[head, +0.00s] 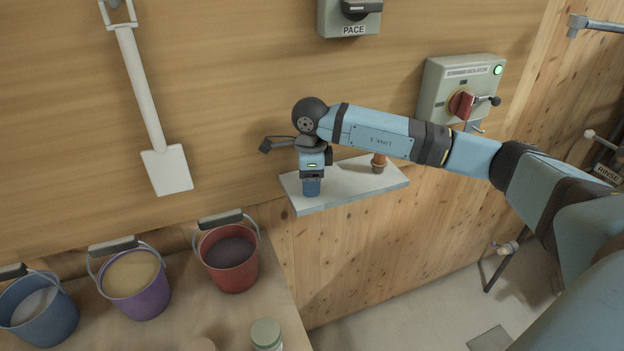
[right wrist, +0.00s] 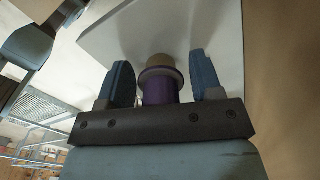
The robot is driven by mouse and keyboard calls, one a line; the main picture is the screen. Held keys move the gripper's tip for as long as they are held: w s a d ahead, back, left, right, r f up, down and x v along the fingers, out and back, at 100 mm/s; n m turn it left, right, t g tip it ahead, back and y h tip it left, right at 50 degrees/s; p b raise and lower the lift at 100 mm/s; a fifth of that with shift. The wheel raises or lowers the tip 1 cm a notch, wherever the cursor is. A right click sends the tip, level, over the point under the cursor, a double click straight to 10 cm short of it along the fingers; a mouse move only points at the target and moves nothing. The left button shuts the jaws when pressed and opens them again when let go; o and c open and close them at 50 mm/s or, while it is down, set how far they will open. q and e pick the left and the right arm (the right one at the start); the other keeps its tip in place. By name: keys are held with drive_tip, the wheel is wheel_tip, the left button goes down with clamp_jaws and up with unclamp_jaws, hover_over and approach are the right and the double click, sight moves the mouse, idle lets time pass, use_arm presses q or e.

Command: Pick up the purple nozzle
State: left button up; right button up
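The purple nozzle (right wrist: 160,90) shows in the right wrist view, with a tan collar at its far end, against the white shelf (right wrist: 105,33). My right gripper (right wrist: 162,75) is open, with one blue finger on each side of the nozzle and a visible gap at both sides. In the head view my right gripper (head: 312,188) points down at the left part of the shelf (head: 345,192) and hides the nozzle. My left gripper is not in view.
An orange-brown nozzle (head: 379,162) stands on the shelf to the right of the gripper, under my forearm. A red bucket (head: 232,277), a purple bucket (head: 147,302) and a blue bucket (head: 45,325) stand on the bench at lower left. An isolator box (head: 440,90) is on the wall.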

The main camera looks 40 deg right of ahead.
drive_tip(key=c, duration=0.7)
drive_tip(key=shift+c, duration=0.2)
